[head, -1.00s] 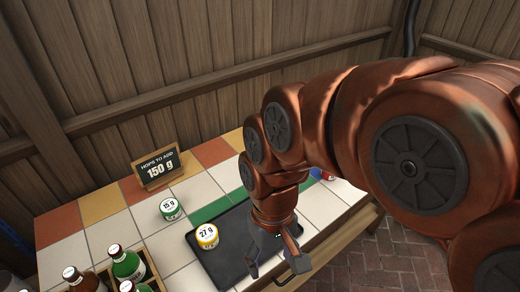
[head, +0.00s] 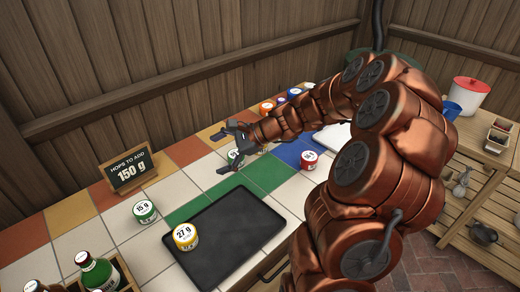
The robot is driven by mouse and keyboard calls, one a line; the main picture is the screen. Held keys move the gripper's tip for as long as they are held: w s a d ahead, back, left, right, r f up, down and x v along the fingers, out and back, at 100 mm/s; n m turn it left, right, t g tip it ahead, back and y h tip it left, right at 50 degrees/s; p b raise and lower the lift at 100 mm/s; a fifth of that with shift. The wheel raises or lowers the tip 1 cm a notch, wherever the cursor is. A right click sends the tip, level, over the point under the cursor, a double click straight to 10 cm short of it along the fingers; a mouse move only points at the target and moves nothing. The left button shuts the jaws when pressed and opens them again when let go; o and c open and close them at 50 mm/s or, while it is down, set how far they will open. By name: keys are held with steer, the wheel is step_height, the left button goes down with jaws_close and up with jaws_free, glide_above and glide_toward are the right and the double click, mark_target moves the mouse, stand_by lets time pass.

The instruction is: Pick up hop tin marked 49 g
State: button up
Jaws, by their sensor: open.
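My gripper (head: 222,150) is open over the tiled counter, its fingers pointing left in the head view. A tin with a green band (head: 236,157) sits at its fingers, partly hidden by them; I cannot tell if they touch it. Its mark is not readable. A red tin (head: 309,160) stands to the right, its mark too small to read. Several more tins, one of them orange (head: 267,107), stand further back beyond my arm, marks unreadable. I cannot tell which tin is marked 49 g. A yellow tin marked 27 g (head: 185,236) stands on the black tray (head: 238,240).
A green tin marked 15 g (head: 145,211) stands left of the tray. A sign reading "HOPS TO ADD 150 g" (head: 129,172) stands at the back left. A crate of bottles (head: 120,274) is at front left. A white pot with a red lid (head: 467,97) is far right.

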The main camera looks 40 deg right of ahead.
steer(key=d+f+m+t+h, duration=0.1)
steer(key=d+f+m+t, duration=0.1)
steer(key=d, duration=0.6)
steer(key=w+d+f+m+t+h+b, duration=0.1)
steer(key=d+f+m+t+h, duration=0.1)
steer(key=d+f+m, duration=0.3)
steer(key=w+d+f+m+t+h, duration=0.1)
steer(key=d+m, duration=0.4)
steer(key=d, duration=0.8)
step_height(320, 180, down, 3)
steer(key=shift+r+m+t+h+b, duration=0.15)
steer(key=shift+m+t+h+b, duration=0.25)
steer(key=shift+h, duration=0.1)
steer(key=shift+p+x, duration=0.35)
steer(key=shift+x, duration=5.45)
steer(key=shift+c, duration=0.3)
steer(key=shift+r, duration=0.1)
steer(key=c, duration=1.2)
